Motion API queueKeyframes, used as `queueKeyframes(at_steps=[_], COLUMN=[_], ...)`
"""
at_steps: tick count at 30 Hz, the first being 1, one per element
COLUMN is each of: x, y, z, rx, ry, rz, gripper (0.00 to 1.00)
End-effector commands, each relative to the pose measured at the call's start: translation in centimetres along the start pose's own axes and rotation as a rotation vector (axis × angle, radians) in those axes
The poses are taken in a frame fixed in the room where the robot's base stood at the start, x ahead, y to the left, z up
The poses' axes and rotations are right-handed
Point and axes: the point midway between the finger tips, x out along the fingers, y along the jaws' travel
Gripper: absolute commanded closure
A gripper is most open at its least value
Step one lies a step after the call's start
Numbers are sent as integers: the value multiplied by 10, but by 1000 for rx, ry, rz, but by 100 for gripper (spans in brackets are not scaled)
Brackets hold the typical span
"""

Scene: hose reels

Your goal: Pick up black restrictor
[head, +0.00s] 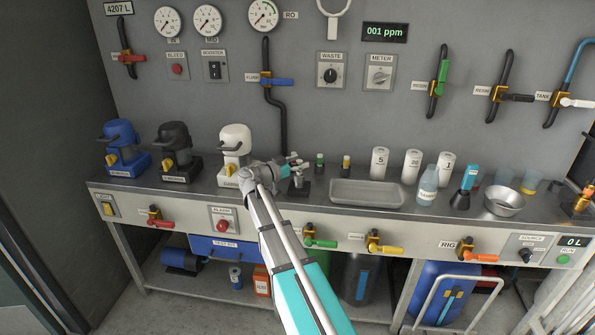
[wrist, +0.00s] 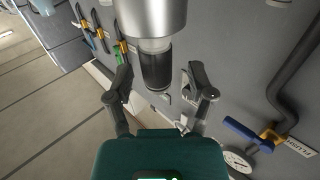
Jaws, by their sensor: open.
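A black ribbed cylinder, which looks like the black restrictor (wrist: 156,70), shows in the wrist view, joined to a wide silver cylinder (wrist: 152,17). My gripper (wrist: 160,82) is open, with one finger on each side of the black cylinder. Clear gaps show beside it, and I see no contact. In the head view my gripper (head: 300,168) is over the counter, just right of the white-topped unit (head: 235,142), at a small dark stand (head: 299,186). The restrictor cannot be made out clearly there.
Two small dark bottles with green (head: 320,163) and yellow (head: 346,166) bands stand just right of my gripper. A grey tray (head: 367,195) lies in front of them. A black pipe with a blue lever (head: 275,81) runs down the wall behind.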

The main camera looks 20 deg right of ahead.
Motion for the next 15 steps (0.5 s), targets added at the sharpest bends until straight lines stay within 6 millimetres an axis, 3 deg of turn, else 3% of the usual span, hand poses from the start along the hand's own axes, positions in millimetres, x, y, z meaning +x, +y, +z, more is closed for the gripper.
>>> queueKeyframes(at_steps=[15], x=[0], y=[0], z=[0], rx=[0], ry=[0], rz=[0], gripper=[30])
